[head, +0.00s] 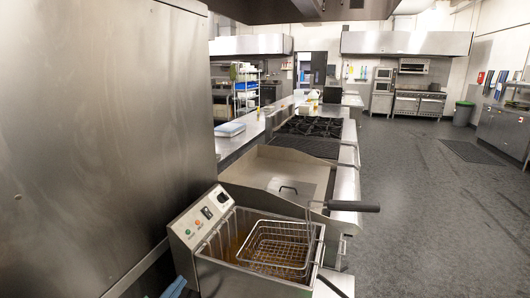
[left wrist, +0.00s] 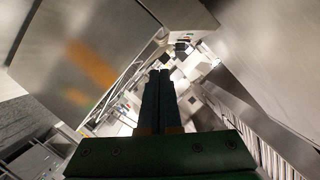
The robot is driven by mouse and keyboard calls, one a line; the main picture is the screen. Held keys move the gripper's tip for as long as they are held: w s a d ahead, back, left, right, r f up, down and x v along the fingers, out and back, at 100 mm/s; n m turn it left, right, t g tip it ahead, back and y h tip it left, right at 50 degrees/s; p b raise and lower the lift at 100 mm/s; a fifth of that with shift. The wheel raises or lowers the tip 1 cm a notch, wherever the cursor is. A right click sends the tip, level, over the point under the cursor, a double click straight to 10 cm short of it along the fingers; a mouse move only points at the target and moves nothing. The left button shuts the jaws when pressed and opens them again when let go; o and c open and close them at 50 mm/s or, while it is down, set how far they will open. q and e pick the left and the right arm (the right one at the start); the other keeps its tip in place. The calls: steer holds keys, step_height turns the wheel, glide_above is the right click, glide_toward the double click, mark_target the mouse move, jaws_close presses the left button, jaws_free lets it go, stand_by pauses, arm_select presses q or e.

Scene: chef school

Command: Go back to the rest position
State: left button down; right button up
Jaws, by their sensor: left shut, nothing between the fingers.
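My left gripper (head: 175,287) shows only as a small dark blue piece at the bottom edge of the head view, left of the fryer. In the left wrist view, my left gripper (left wrist: 159,73) has its two dark fingers together, shut and empty. A deep fryer (head: 205,212) with a wire basket (head: 278,246) stands just right of it in the head view. The basket hangs in the vat, its black handle pointing right. My right gripper is in neither view.
A large steel panel (head: 95,130) stands close on the left. Behind the fryer are a flat-topped cooking unit (head: 270,170), gas burners (head: 312,126) and a long steel counter (head: 235,142). The grey floor (head: 420,215) on the right is open.

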arm_select(q)
steer(key=s+f+n+g+y, duration=0.1)
steer(key=s+f+n+g, duration=0.4)
steer(key=f, duration=0.9)
steer(key=s+f+g+y, duration=0.15)
steer(key=s+f, duration=0.55)
steer(key=f, duration=0.8)
steer(key=s+f+n+g, duration=0.1)
steer(key=s+f, duration=0.3)
steer(key=s, duration=0.5)
steer(key=s+d+f+n+g, duration=0.1)
steer(key=s+f+g, duration=0.3)
steer(key=s, duration=0.5)
steer(key=s+f+n+g, duration=0.1)
steer(key=s+f+g, duration=0.1)
steer(key=s+f, duration=0.3)
steer(key=s, duration=0.4)
steer(key=shift+s+d, duration=0.15)
steer(key=shift+s, duration=0.2)
steer(key=shift+g, duration=0.25)
